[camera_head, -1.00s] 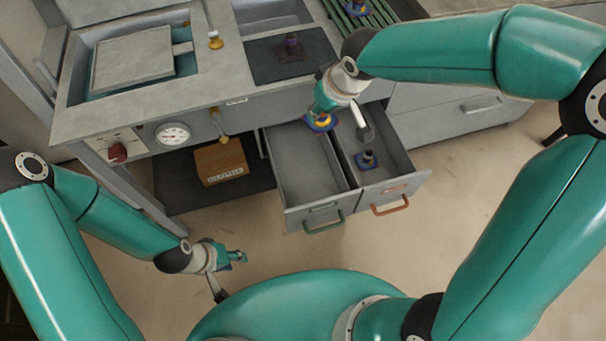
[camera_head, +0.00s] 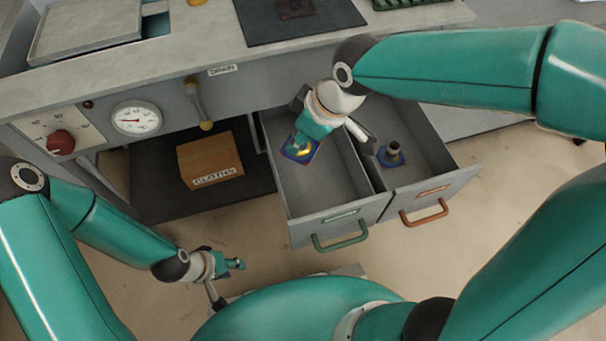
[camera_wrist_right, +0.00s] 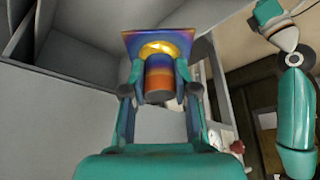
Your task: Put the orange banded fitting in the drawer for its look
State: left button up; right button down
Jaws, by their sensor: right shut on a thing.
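The orange banded fitting (camera_wrist_right: 159,78) has a square blue-purple base and a yellow ring. My right gripper (camera_wrist_right: 158,92) is shut on its banded body. In the head view the fitting (camera_head: 300,148) and my right gripper (camera_head: 308,135) are at the back of the open left drawer (camera_head: 330,217), which has a green handle. I cannot tell whether the base touches the drawer floor. The open right drawer (camera_head: 436,183) has an orange handle and holds another fitting (camera_head: 391,154) with a blue base and dark top. My left gripper (camera_head: 237,264) hangs away from the drawers; its jaw state is unclear.
A cardboard box (camera_head: 210,160) sits on a dark lower shelf left of the drawers. A gauge (camera_head: 136,118) and a red knob (camera_head: 61,142) are on the bench front. A dark mat (camera_head: 330,15) lies on the bench top. A divider separates the two drawers.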

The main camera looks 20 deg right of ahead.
jog(key=b, duration=0.3)
send_over(296, 179)
jog(key=d, duration=0.1)
jog(key=f, duration=0.8)
jog(key=shift+s+f, duration=0.15)
jog(key=shift+s, duration=0.25)
pick_arm(q)
jog(key=shift+f+b, duration=1)
jog(key=shift+f, duration=1.95)
pick_arm(e)
jog(key=shift+f, duration=2.8)
jog(key=shift+f, duration=0.15)
jog(key=c, duration=0.9)
grip_release()
jog(key=shift+d+r, duration=0.1)
jog(key=shift+r, duration=0.3)
pick_arm(q)
notch_tip(296, 179, up, 5)
jog(key=p, duration=0.5)
pick_arm(e)
jog(key=v, duration=1.1)
jog(key=shift+s+r, duration=0.1)
jog(key=shift+r, duration=0.15)
